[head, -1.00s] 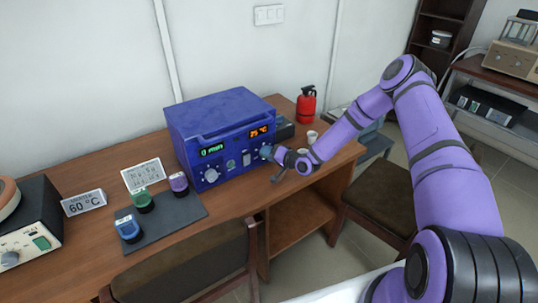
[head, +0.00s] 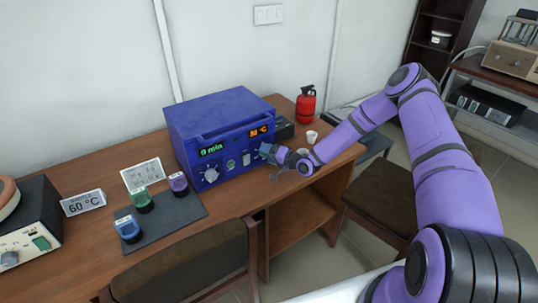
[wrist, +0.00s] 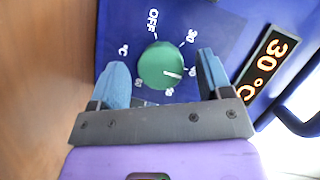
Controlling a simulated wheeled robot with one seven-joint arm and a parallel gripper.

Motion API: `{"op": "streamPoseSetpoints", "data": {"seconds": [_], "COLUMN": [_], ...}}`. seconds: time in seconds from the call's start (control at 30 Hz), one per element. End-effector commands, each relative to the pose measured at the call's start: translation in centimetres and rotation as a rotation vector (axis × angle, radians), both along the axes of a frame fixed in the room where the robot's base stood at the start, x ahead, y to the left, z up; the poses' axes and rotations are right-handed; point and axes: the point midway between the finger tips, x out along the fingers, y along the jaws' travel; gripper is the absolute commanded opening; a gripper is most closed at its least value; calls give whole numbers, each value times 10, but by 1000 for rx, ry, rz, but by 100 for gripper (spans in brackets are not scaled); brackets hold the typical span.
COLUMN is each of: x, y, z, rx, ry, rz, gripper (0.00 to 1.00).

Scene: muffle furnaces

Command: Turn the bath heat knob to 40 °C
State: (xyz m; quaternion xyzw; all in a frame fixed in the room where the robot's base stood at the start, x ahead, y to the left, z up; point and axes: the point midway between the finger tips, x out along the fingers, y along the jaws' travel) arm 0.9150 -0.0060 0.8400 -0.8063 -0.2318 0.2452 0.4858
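The bath is a blue box (head: 222,108) on the wooden desk. Its heat knob (wrist: 161,66) is green and round in the wrist view, with OFF, 30 and other marks around it. The knob's white pointer aims right, close to a partly legible mark past 30. The orange display (wrist: 266,66) reads 30 °C. My gripper (head: 267,151) is at the right end of the front panel and hides the knob in the head view. In the wrist view its blue fingers stand either side of the knob, with visible gaps between them and it.
A second, white dial (head: 211,174) and a green display (head: 212,150) are on the left of the panel. Several small labelled jars stand on a dark mat (head: 186,214). A sign (head: 83,203) reads 60 °C. A white cup (head: 311,137) stands right of my gripper.

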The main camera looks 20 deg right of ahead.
Motion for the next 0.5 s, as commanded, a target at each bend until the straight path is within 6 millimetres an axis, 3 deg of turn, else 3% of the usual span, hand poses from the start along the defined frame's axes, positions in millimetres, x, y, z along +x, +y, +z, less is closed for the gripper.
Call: {"op": "streamPoseSetpoints", "data": {"seconds": [0.3, 0.5], "x": [-2, -22], "y": [-2, -18], "z": [1, 5], "rx": [-1, 0], "ry": [-1, 2], "rz": [-1, -2], "gripper": [72, 72]}}
